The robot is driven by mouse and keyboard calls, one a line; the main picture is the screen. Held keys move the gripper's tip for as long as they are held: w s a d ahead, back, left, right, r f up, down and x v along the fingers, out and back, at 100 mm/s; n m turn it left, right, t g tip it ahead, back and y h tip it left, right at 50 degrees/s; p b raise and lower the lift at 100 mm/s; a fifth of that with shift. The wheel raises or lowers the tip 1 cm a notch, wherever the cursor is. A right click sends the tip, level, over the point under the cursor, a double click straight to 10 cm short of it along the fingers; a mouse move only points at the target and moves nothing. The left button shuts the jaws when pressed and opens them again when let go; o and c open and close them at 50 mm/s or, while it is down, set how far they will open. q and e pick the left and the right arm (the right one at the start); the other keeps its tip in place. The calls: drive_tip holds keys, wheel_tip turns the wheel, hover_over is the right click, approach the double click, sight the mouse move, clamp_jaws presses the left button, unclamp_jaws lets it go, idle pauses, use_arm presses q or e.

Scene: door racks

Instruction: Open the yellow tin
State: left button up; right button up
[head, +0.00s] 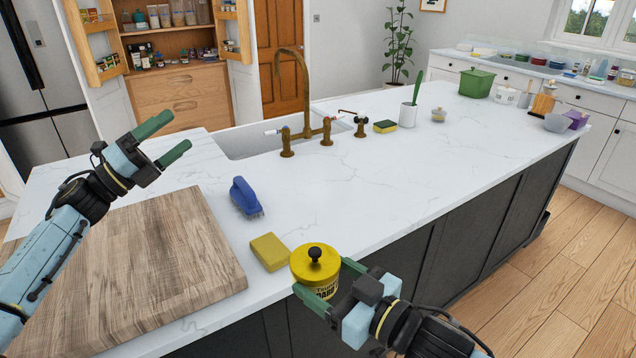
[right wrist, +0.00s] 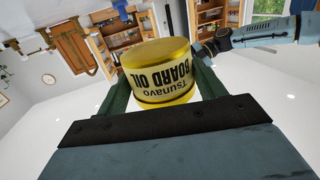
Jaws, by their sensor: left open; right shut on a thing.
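The yellow tin (head: 314,272) has a yellow lid with a black knob (head: 315,254) on top. Its label reads "Tsunavo BOARD OIL" in the right wrist view (right wrist: 162,75), where it appears upside down. The lid sits on the tin. My right gripper (head: 328,280) is shut on the tin's body, one green finger on each side, near the counter's front edge. I cannot tell whether the tin's base touches the counter. My left gripper (head: 170,140) is open and empty, raised above the counter left of the tin, with its fingers pointing right.
A wooden board (head: 150,262) covers the counter's left. A yellow sponge (head: 269,252) lies just left of the tin, with a blue brush (head: 245,196) behind it. The sink and brass tap (head: 290,100) stand farther back. The counter's middle right is clear.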

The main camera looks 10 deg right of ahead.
use_arm(q)
drive_tip(key=s+d+r+m+g+h, duration=0.1)
drive_tip(key=s+d+r+m+g, duration=0.15)
drive_tip(key=d+m+g, duration=0.35)
drive_tip(key=s+d+r+m+g, duration=0.25)
drive_tip(key=d+m+g, duration=0.3)
drive_tip(key=d, duration=0.35)
drive_tip(key=m+g+y, duration=0.1)
drive_tip(key=m+y, duration=1.9)
drive_tip(key=m, duration=0.2)
hover_over(318, 249)
wheel_tip(318, 249, down, 5)
drive_tip(key=shift+n, duration=0.25)
wheel_tip(318, 249, down, 11)
drive_tip(key=shift+f, duration=0.2)
drive_tip(key=c, duration=1.1)
